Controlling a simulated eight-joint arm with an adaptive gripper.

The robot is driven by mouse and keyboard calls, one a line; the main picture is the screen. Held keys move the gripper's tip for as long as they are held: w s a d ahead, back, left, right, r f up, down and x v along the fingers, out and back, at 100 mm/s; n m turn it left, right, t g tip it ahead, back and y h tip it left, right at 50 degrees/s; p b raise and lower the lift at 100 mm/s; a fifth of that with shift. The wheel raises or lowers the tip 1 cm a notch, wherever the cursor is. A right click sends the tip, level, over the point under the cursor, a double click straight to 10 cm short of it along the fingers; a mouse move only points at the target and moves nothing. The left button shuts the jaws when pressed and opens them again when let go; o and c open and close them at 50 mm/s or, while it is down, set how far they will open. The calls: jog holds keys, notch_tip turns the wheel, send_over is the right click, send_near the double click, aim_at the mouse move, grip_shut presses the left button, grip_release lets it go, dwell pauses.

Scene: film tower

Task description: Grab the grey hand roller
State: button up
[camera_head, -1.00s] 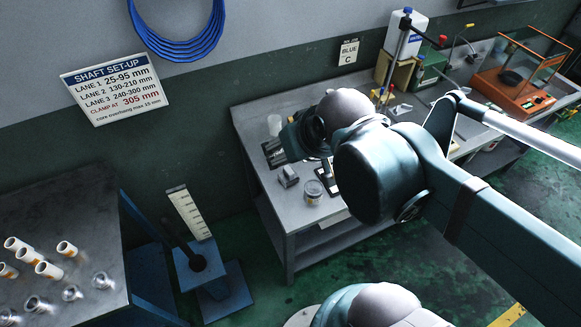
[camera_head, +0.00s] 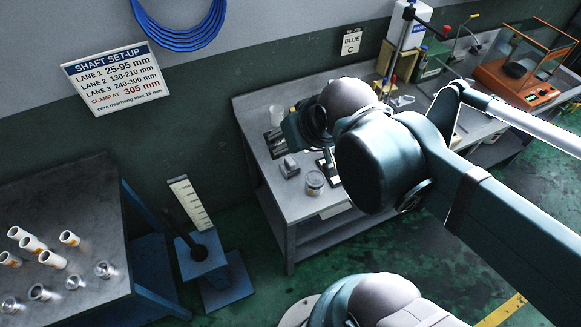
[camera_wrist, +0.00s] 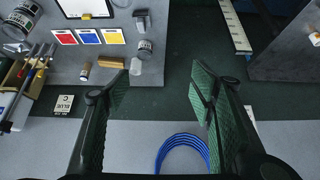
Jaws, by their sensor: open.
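A small grey object (camera_head: 289,167) lies on the left end of the grey bench (camera_head: 300,205). It also shows near the top of the wrist view (camera_wrist: 142,20). It may be the hand roller, but it is too small to be sure. My gripper (camera_head: 272,146) hangs over the bench's left end in the head view, behind the grey object. In the wrist view my gripper (camera_wrist: 160,85) has its two dark green fingers wide apart with nothing between them. The grey object is beyond the fingertips there, apart from them.
Red, blue and yellow cards (camera_wrist: 88,37) lie nearby. A wooden block (camera_wrist: 111,62) is beside the cup.

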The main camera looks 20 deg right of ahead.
jog(key=shift+w+f, duration=0.1)
jog(key=m+g+h+b, duration=0.2)
jog(key=m+g+b, duration=0.2)
jog(key=m, duration=0.5)
send_near(287, 162)
jog(key=f+m+b, duration=0.1)
jog(key=m, duration=0.1)
jog(key=w+f+m+g+h+b, duration=0.1)
jog(key=m, duration=0.1)
jog(key=w+f+m+g+h+b, duration=0.1)
jog(key=m, duration=0.2)
jog(key=shift+f+b, duration=0.35)
jog(key=shift+w+f+m+g, duration=0.15)
jog(key=shift+f+m+g, duration=0.25)
jog(key=shift+f, duration=0.35)
jog(key=shift+w+d+f+h, duration=0.15)
jog(key=shift+d+f, duration=0.1)
jog(key=shift+f, duration=0.35)
jog(key=shift+s+d+f+h, duration=0.15)
jog(key=shift+d+f, duration=0.1)
jog(key=shift+f, duration=0.35)
jog(key=shift+w, duration=0.1)
